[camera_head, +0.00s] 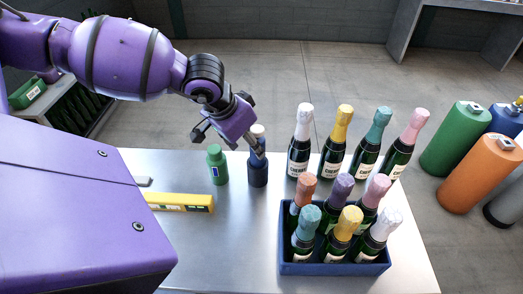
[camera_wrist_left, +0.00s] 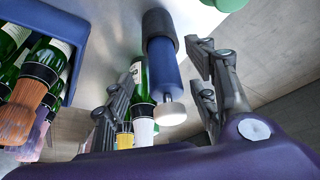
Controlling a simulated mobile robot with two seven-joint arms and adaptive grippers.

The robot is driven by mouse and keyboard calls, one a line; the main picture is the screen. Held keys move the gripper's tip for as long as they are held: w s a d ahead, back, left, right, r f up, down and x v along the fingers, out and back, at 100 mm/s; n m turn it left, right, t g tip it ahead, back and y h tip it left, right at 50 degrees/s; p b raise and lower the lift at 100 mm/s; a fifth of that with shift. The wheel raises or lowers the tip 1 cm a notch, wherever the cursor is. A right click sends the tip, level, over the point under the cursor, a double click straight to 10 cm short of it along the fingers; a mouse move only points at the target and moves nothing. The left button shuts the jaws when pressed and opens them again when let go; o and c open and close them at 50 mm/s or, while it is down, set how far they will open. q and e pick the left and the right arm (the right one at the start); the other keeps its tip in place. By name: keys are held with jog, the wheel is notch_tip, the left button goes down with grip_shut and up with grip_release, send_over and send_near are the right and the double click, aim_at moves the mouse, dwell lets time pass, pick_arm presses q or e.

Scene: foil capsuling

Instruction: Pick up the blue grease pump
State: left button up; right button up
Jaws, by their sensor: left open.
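The blue grease pump (camera_head: 258,172) stands upright on the metal table, with a dark lower part and a pale knob on top. In the left wrist view the pump (camera_wrist_left: 164,72) appears upside down, knob toward me. My left gripper (camera_head: 232,144) is open at the pump's upper part and partly covers it in the head view. In the left wrist view the open fingers (camera_wrist_left: 164,78) lie on either side of the pump, with visible gaps; I see no grip on it. My right gripper is not in view.
A green bottle (camera_head: 217,167) stands just left of the pump. A yellow level (camera_head: 180,203) lies at the front left. Several foil-topped bottles stand to the right, behind a blue crate (camera_head: 335,269) of more bottles. The table (camera_head: 240,250) is bare in front of the pump.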

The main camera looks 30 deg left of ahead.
aim_at(258, 160)
pick_arm(q)
jog(key=x, duration=0.3)
jog(key=w+x, duration=0.1)
jog(key=x, duration=0.2)
jog(key=shift+f, duration=0.1)
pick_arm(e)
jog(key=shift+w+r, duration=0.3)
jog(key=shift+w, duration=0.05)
pick_arm(q)
jog(key=shift+c, duration=0.4)
grip_shut()
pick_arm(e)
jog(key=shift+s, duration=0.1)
